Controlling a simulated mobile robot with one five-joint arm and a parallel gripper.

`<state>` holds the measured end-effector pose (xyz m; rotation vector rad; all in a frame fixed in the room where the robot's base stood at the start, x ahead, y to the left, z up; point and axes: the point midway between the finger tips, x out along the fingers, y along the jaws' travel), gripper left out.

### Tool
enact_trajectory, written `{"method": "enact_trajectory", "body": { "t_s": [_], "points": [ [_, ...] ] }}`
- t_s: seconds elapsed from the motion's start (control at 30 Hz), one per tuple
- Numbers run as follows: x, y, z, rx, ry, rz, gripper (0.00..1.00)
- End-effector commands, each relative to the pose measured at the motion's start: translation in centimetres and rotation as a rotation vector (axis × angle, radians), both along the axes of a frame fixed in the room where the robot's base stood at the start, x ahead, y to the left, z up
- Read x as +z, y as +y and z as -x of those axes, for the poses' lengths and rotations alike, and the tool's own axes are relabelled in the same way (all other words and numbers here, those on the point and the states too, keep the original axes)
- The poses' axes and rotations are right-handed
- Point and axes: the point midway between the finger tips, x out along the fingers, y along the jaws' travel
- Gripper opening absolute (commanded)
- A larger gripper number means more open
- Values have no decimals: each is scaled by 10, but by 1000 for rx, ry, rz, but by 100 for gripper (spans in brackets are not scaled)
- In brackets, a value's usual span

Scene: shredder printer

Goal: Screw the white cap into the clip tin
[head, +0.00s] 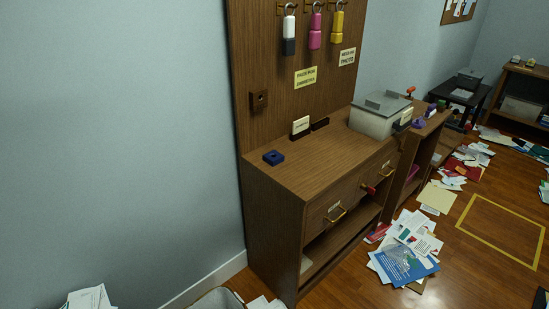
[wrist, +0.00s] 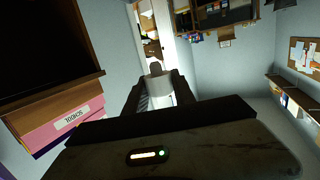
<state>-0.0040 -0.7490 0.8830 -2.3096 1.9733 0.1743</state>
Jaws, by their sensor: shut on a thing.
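In the wrist view my gripper (wrist: 158,96) is shut on a small white rounded piece, which looks like the white cap (wrist: 158,86). A dark brownish part shows just above it, and I cannot tell whether it belongs to the cap. My gripper is not in the head view. I cannot make out the clip tin for certain in either view.
A grey box with a clear lid (head: 377,122) stands at the cabinet's far end. Padlock-shaped tags (head: 314,28) hang on the wooden back panel (head: 270,70). Papers (head: 408,250) litter the floor.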

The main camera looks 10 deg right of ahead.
Motion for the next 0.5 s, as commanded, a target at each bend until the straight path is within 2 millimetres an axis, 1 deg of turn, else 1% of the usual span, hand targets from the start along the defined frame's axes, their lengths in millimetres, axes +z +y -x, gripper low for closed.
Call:
{"method": "enact_trajectory", "body": {
  "t_s": [0.17,0.27,0.37,0.47,0.5],
  "points": [
    [0,0,0,0,0,0,0],
    [6,0,0,0,0,0,0],
    [23,0,0,0,0,0,0],
    [50,0,0,0,0,0,0],
    [63,0,0,0,0,0,0]
  ]
}}
